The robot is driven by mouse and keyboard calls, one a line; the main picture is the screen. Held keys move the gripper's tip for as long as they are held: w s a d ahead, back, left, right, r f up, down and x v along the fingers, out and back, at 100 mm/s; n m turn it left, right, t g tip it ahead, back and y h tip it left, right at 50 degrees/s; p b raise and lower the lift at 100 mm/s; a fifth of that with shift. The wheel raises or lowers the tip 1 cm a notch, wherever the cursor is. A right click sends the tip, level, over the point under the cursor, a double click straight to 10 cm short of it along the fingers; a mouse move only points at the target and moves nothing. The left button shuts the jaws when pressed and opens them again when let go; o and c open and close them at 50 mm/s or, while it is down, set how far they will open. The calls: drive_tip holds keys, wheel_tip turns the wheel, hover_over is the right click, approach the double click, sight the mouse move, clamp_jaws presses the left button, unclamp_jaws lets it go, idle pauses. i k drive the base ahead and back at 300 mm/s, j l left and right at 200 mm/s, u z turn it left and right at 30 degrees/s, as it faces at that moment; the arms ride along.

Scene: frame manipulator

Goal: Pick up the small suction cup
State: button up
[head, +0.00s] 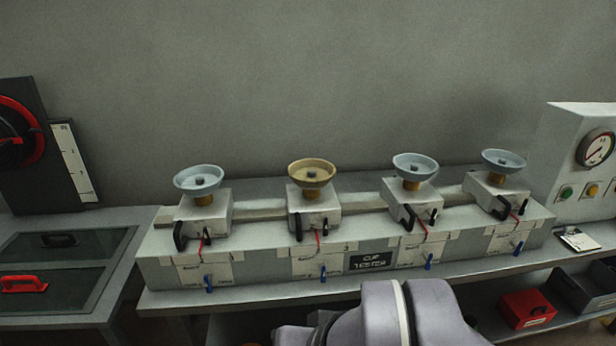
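Several suction cups sit face up on grey blocks along a tester. A pale blue cup (198,179) is at the left. A tan cup (312,172) is beside it. Another pale blue cup (415,166) stands right of centre, and one more pale blue cup (503,161) is at the far right. The two right-hand cups look a little smaller than the left one, but I cannot tell for certain which is the small suction cup. Part of my arm shows at the bottom centre, in front of the bench. My gripper is not in view.
The cup tester (270,268) stands on a bench, with black handles and blue levers. A panel with a gauge (597,148) is at the right, near a clipboard (579,239). A red bin (527,308) is on the lower shelf. A dark-topped case (60,265) is left.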

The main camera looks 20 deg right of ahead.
sight(308, 175)
drive_tip(key=i+l+z, duration=0.1)
drive_tip(key=i+z, duration=0.15)
drive_tip(key=i, duration=0.15)
drive_tip(key=i+z, duration=0.3)
drive_tip(key=i, duration=0.15)
